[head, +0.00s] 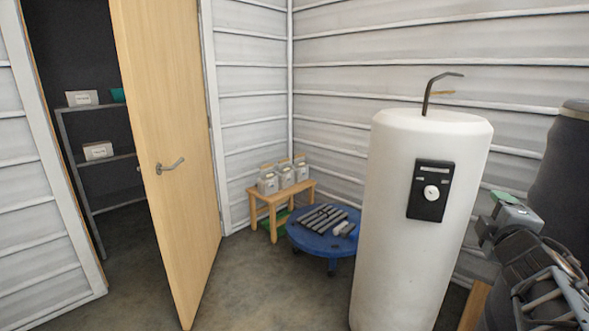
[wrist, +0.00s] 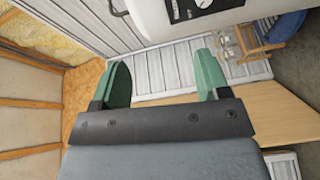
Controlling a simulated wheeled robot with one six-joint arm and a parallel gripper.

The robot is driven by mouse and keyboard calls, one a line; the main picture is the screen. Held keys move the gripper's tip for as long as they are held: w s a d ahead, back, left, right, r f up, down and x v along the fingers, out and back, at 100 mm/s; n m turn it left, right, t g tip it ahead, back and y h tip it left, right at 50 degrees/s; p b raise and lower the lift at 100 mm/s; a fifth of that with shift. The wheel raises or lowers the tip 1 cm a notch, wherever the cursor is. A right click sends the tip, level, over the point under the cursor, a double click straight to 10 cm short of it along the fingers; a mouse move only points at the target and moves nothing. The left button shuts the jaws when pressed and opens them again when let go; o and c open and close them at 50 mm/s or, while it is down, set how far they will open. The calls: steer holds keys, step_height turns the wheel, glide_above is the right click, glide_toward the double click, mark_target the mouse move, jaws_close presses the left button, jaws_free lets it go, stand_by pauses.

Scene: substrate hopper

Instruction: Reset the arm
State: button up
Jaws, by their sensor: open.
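My gripper (wrist: 163,78) is open in the wrist view, with its two green fingers wide apart and nothing between them. In the head view, my folded grey arm is at the lower right, and my gripper (head: 504,197) shows there in part, with a green finger tip. It is to the right of the white cylindrical tank (head: 410,240), apart from it in the picture. The tank has a black panel (head: 431,191) with a white knob and a bent dark pipe on top. The tank also shows at the top of the wrist view (wrist: 165,22).
A wooden door (head: 165,130) stands open at left, before shelves (head: 97,113) with boxes. A small wooden bench (head: 262,196) holds several jugs. A round blue stand (head: 318,243) carries several dark bars. A dark drum (head: 571,165) is at far right. The floor before the door is clear.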

steer(key=s+a+f+m+g+y+p, duration=0.1)
steer(key=s+a+m+g+y+p, duration=0.1)
steer(key=a, duration=0.5)
steer(key=s+a+f+m+g+y+p, duration=0.2)
steer(key=s+a+m+g+p, duration=0.3)
steer(key=a+p, duration=0.3)
steer(key=s+a+f+m+g+y+p, duration=0.2)
steer(key=s+a+m+g+p, duration=0.1)
steer(key=a+m+g+p, duration=0.2)
steer(key=shift+s+a+f+m+g+p, duration=0.15)
steer(key=shift+s+a+m+g+p, duration=0.35)
steer(key=shift+a+p, duration=0.55)
steer(key=shift+w+a, duration=0.1)
steer(key=shift+a, duration=0.05)
